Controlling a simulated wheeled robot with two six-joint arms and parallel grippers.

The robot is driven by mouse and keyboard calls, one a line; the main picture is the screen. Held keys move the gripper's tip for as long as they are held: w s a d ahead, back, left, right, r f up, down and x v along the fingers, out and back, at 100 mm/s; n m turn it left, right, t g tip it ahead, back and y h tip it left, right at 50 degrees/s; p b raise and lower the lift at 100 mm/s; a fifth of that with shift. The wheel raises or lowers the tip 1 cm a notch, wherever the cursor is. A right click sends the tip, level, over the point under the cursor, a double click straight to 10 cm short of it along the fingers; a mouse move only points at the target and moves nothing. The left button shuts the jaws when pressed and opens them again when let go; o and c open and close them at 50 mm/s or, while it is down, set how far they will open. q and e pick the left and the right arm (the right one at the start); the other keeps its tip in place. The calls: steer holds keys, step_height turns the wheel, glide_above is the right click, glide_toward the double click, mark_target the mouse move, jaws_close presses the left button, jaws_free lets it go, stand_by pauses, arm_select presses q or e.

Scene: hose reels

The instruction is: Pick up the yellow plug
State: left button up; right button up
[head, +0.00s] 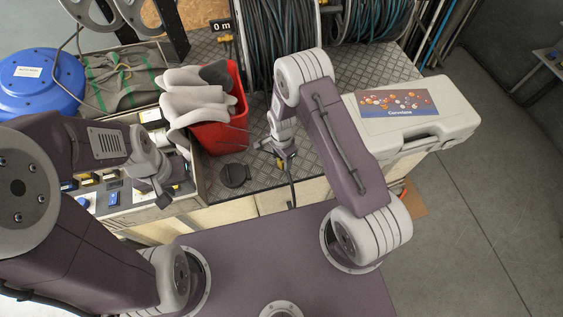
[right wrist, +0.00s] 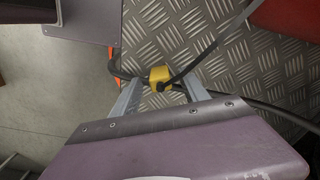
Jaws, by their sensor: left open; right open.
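The yellow plug (right wrist: 158,76) shows in the right wrist view, lying at the edge of the metal tread-plate top with black cable around it. My right gripper (right wrist: 158,92) is open, with one finger on each side of the plug's near end. I cannot tell whether the fingers touch it. In the head view my right gripper (head: 285,155) is low over the bench's front edge and mostly hides the plug. My left gripper (head: 167,190) is open and empty, over the front of the parts box at left.
A red bin (head: 222,134) with grey gloves stands left of my right gripper. A black round lid (head: 234,175) lies in front of it. A light grey case (head: 440,127) is at right. A hose reel (head: 270,35) stands behind. A black cable (head: 291,187) hangs over the front edge.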

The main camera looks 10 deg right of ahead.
steer(key=shift+f, duration=0.55)
jaws_close()
steer(key=shift+w+r, duration=0.1)
steer(key=shift+r, duration=0.45)
step_height(320, 180, up, 3)
steer(key=shift+f, duration=0.1)
steer(key=s+d+r, duration=0.7)
steer(key=s+d, duration=0.1)
steer(key=shift+d+b, duration=0.35)
